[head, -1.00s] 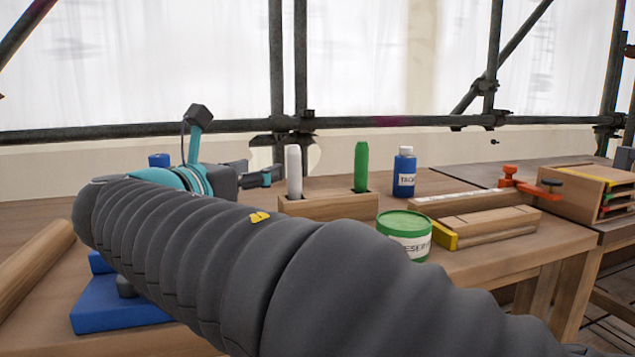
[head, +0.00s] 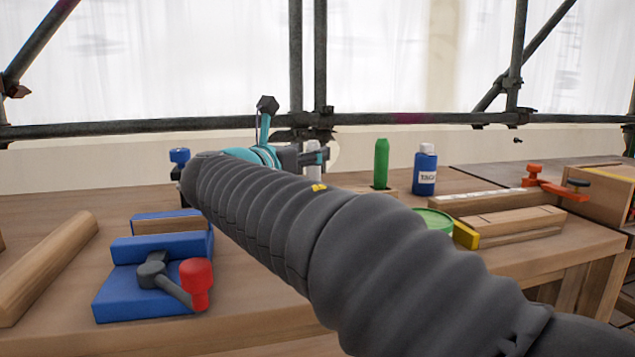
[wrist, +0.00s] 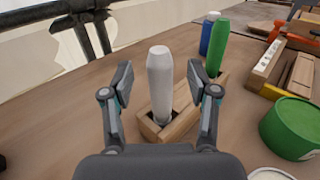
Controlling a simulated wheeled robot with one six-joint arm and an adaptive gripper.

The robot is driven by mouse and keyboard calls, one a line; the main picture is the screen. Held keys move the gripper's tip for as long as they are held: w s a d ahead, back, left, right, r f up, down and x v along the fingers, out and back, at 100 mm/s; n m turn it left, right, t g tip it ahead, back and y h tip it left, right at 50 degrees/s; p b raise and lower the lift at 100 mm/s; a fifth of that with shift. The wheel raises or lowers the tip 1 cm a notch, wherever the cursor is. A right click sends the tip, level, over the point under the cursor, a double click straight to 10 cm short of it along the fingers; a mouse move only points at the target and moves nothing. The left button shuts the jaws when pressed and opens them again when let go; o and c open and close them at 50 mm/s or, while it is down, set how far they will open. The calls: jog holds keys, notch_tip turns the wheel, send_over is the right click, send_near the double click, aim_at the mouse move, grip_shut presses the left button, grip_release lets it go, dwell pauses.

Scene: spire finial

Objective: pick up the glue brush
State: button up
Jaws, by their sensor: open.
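Two upright handles stand in a wooden holder block (wrist: 182,130); I see no lettering saying which is the glue brush. One handle is white (wrist: 160,82) and the other, behind it to the right, is green (wrist: 217,50). Their lower ends are hidden in the block. My gripper (wrist: 160,76) is open, with one finger on each side of the white handle in the wrist view; I cannot tell whether the handle is between the fingers or still ahead of them. In the head view the white handle (head: 313,174) is partly hidden by my gripper (head: 314,157); the green one (head: 381,164) is clear.
A green-lidded tin (wrist: 292,127) stands right of the holder, close to a pale round rim (wrist: 270,174). A blue bottle (head: 425,172) stands behind. A blue vise with a red knob (head: 196,284) and a wooden roller (head: 50,265) are at left. Wooden pieces (head: 510,223) lie right.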

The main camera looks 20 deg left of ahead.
jog(key=x, duration=0.3)
grip_shut()
